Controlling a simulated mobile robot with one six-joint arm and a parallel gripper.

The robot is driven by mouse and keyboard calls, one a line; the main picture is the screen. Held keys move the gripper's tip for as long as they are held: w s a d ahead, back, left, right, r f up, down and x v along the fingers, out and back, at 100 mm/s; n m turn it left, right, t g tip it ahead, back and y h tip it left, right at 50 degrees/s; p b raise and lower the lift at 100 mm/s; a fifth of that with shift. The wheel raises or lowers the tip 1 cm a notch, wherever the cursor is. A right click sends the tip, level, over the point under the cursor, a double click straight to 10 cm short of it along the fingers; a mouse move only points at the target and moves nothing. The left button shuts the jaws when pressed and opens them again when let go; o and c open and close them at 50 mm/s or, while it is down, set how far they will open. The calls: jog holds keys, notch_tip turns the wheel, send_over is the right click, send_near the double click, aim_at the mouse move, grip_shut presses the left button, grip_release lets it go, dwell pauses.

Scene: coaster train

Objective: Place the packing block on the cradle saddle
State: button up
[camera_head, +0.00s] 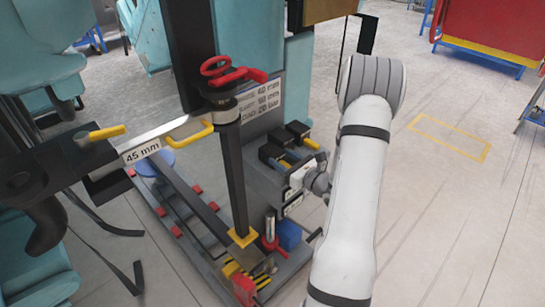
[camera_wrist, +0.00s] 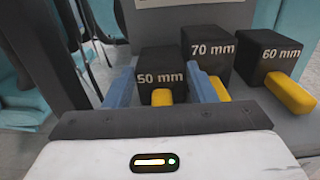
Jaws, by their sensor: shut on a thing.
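The packing blocks are dark with yellow grips and stand on a grey shelf (camera_head: 262,178). In the wrist view they are labelled 50 mm (camera_wrist: 160,62), 70 mm (camera_wrist: 206,50) and 60 mm (camera_wrist: 275,55). My gripper (camera_wrist: 160,75) has its blue fingers on both sides of the 50 mm block, shut on it. The block sits level with its neighbours; I cannot tell whether it touches the shelf. In the head view my gripper (camera_head: 312,178) is at the shelf's right side, partly hidden by my arm. I cannot clearly identify the cradle saddle; a low fixture (camera_head: 245,275) lies below the post.
A dark upright post (camera_head: 232,180) with a red handle (camera_head: 238,76) stands left of the shelf. A bar labelled 45 mm (camera_head: 142,152) reaches left from it. A blue block (camera_head: 289,235) stands low by the base. Teal seats (camera_head: 35,60) are at left. Floor at right is open.

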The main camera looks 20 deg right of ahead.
grip_shut()
notch_tip(320, 180, up, 10)
jog(key=p, duration=0.2)
notch_tip(320, 180, up, 12)
jog(key=f+p, duration=0.1)
jog(key=p, duration=1)
send_over(284, 163)
jog(key=shift+r, duration=0.25)
